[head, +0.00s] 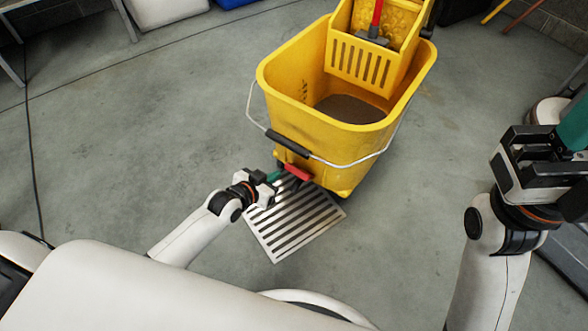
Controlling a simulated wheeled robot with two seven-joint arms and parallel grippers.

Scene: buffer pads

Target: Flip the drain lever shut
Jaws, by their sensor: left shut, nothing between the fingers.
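A yellow mop bucket (318,128) with dark water inside stands on the concrete floor. The red drain lever (297,172) sits low on the bucket's near side, just below the black grip of the wire handle, and lies roughly crosswise. My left gripper (277,176) is shut and empty, with its teal fingertips close to the lever's left end. I cannot tell whether they touch it. My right gripper (555,150) is at the right edge, well away from the bucket.
A slotted metal floor grate (301,229) lies below the drain. The wire handle (343,164) hangs across the bucket's front. A yellow wringer (362,62) with a red-handled tool (376,22) is at the bucket's back.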

